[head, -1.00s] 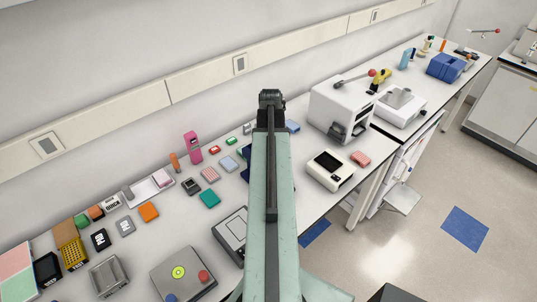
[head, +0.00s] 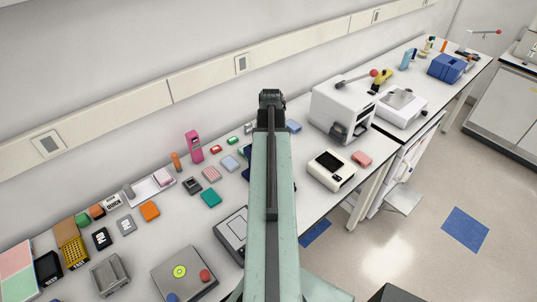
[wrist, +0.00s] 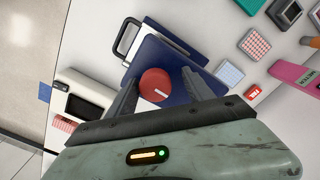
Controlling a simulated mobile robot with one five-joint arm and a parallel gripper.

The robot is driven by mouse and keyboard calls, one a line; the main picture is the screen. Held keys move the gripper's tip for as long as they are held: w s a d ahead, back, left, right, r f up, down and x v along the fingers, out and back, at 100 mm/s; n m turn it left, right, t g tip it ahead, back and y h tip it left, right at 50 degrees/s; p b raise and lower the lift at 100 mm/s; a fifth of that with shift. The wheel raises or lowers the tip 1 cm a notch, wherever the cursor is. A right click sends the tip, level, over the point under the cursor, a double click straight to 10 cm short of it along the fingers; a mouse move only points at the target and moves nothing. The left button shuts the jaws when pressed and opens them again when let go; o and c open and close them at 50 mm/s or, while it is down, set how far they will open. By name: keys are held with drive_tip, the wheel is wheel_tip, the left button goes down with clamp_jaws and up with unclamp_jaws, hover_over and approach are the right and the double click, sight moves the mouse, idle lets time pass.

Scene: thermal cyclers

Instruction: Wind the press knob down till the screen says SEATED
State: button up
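A round red knob (wrist: 155,84) with a white mark on its top stands on a dark blue press (wrist: 172,58) in the wrist view. My gripper (wrist: 158,78) is open, with one dark finger on each side of the knob. Gaps show between fingers and knob; I cannot tell their heights relative to each other. In the head view the press (head: 246,174) is mostly hidden behind my arm, and the knob is hidden. My gripper's fingers do not show there. No screen reading SEATED is legible.
A white unit with a dark screen (head: 331,163) stands right of my arm; its text is unreadable. A white lever machine (head: 338,103) stands behind it. Several small racks and blocks, including a pink device (head: 194,147), crowd the bench on the left.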

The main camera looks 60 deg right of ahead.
drive_tip(key=shift+d, duration=0.1)
drive_tip(key=shift+s, duration=0.1)
wheel_tip(320, 180, up, 8)
drive_tip(key=p, duration=0.8)
drive_tip(key=shift+f, duration=0.15)
